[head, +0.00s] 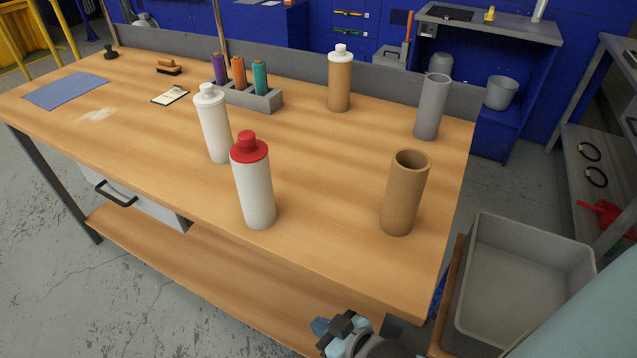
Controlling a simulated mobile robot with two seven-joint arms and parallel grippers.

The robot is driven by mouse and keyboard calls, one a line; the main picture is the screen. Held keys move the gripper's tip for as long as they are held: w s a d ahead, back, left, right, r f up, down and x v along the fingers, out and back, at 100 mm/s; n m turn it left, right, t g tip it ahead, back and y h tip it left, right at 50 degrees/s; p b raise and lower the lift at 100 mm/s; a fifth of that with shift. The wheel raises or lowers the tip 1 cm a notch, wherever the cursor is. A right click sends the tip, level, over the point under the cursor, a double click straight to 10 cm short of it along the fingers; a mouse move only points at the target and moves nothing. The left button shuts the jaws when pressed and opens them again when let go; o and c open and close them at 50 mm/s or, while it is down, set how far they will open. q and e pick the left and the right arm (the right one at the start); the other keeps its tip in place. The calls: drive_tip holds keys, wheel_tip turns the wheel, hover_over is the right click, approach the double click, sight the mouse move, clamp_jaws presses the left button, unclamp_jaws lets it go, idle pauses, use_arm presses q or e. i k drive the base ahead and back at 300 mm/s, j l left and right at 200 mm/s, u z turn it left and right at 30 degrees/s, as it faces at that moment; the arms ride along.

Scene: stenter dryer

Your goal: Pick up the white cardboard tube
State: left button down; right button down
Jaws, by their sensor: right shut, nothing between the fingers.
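Two white tubes stand upright on the wooden table (320,235): a white tube with a white cap (214,128), and nearer me a white tube with a red cap (254,190). A brown tube with a white cap (340,82) stands farther back. An open brown cardboard tube (405,195) and an open grey tube (432,108) stand to the right. My right gripper (337,328) is shut and empty at the bottom, in front of the table's near edge and apart from every tube. My left gripper is out of view.
A grey holder (262,102) with purple, orange and teal spools stands at the back. A blue cloth (66,91), a brush (169,67) and a notepad (170,95) lie to the left. A grey bin (480,300) stands right of the table. The table's front middle is clear.

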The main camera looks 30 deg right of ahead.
sight(253, 181)
drive_tip(key=j+z, duration=0.3)
drive_tip(key=j, duration=0.25)
drive_tip(key=j+z, duration=0.25)
drive_tip(key=j, duration=0.3)
drive_tip(key=k+j+z, duration=0.15)
drive_tip(key=j+z, duration=0.15)
drive_tip(key=j, duration=0.25)
